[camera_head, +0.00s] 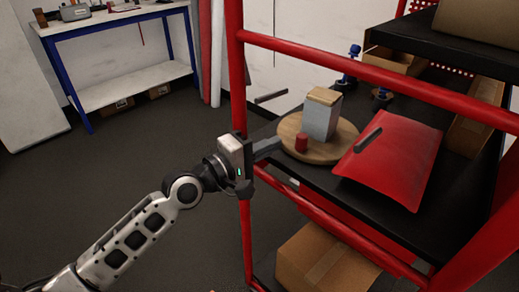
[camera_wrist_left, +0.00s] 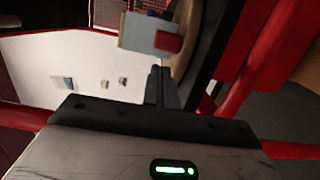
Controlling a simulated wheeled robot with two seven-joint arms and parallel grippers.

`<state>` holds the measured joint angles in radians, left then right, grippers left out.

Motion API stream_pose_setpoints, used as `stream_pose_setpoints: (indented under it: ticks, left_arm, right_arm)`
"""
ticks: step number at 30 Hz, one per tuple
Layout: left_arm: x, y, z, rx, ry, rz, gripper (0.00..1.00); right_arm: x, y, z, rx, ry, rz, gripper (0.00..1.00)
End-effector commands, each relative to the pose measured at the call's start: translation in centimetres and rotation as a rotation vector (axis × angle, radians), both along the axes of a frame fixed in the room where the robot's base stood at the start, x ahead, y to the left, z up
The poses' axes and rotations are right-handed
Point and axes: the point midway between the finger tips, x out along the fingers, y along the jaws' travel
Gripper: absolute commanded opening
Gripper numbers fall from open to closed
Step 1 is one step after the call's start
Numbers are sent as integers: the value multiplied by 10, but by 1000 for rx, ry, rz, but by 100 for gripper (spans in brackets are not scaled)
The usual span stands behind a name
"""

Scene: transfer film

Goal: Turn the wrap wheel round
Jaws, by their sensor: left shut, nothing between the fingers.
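The wrap wheel (camera_head: 343,147) is a round wooden disc lying flat on the black shelf of a red rack. A grey box with a tan top (camera_head: 320,115) stands upright on it, and a short red peg (camera_head: 301,142) stands near its front left edge. The box (camera_wrist_left: 143,32) and peg (camera_wrist_left: 168,42) also show ahead of the fingers in the left wrist view. My left gripper (camera_head: 279,145) is shut and empty, its fingertips at the left edge of the wheel, close to the peg. I cannot tell whether they touch. My right gripper is not in view.
Red rack bars (camera_head: 350,65) run above and below the shelf. Blue items (camera_head: 351,60) stand behind. A cardboard box (camera_head: 318,262) sits below. Open floor lies left.

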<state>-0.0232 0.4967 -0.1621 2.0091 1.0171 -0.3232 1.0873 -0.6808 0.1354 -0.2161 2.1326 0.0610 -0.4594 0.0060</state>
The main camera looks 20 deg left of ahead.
Motion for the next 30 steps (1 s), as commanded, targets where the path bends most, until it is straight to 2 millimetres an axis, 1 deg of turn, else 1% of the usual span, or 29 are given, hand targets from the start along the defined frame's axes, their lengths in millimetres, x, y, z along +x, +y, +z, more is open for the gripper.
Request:
stream_pose_setpoints:
  ticks: [1, 3, 7, 10, 15, 25, 30]
  left_arm:
    - [10, -5, 2, -2, -2, 1, 0]
    - [20, -11, 2, -2, -2, 1, 0]
    - [35, -20, 0, 0, -1, 1, 0]
    - [42, -24, 0, 2, 0, 0, 0]
    - [46, -26, -1, 4, 0, -1, 0]
    - [46, -27, 0, 3, 1, 0, 0]
    - [48, -38, 1, 0, 1, 2, 0]
  right_arm:
    - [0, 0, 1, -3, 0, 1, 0]
    - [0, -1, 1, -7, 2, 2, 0]
    - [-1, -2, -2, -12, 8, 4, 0]
    - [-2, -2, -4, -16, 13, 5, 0]
    - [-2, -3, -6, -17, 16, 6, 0]
    - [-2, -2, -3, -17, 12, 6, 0]
    - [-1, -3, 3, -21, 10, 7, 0]
